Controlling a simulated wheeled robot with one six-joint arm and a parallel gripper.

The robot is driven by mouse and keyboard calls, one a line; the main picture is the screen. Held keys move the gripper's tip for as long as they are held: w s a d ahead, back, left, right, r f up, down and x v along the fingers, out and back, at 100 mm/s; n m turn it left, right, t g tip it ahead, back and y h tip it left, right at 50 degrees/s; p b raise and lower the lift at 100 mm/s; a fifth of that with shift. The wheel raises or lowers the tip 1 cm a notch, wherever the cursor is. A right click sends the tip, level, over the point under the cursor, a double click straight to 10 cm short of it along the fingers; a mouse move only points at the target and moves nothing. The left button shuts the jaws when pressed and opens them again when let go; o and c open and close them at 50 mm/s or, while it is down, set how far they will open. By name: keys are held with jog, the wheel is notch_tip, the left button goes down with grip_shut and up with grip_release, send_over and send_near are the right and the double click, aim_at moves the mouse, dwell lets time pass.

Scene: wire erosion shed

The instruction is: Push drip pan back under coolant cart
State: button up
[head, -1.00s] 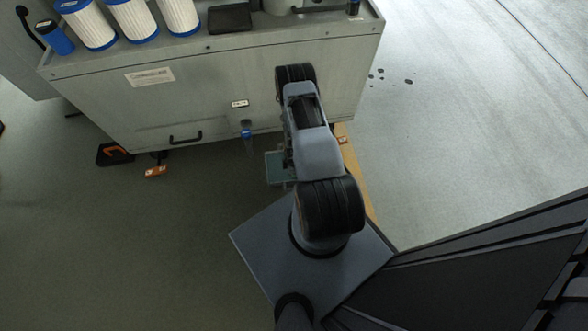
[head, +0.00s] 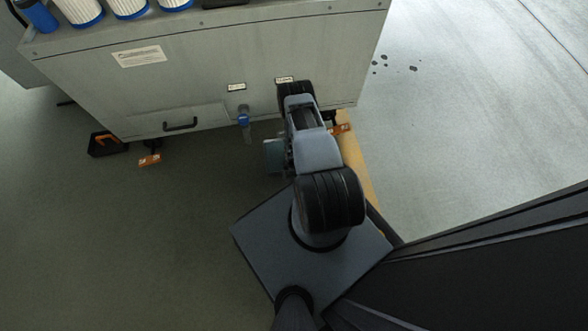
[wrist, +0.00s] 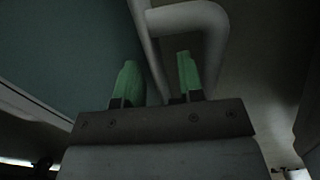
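The grey coolant cart (head: 190,75) fills the upper part of the head view. A small teal part (head: 273,156), apparently the drip pan, shows below the cart's lower edge, just left of my arm, which hides the rest. In the wrist view a flat teal surface (wrist: 70,45) lies at upper left, apparently the pan too. My gripper (wrist: 160,78) has two green fingers standing apart. A grey bent tube (wrist: 190,15) passes between and behind them; I cannot tell whether they touch it. My arm hides the gripper in the head view.
A blue-handled valve (head: 243,119) hangs on the cart front. A black drawer handle (head: 181,125) is left of it. Orange caster pedals (head: 149,160) stick out below. A tan strip (head: 359,165) lies right of my arm. The floor at lower left is clear.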

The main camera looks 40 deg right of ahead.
jog(key=shift+f, duration=0.1)
jog(key=shift+c, duration=0.2)
grip_shut()
dwell(1.3)
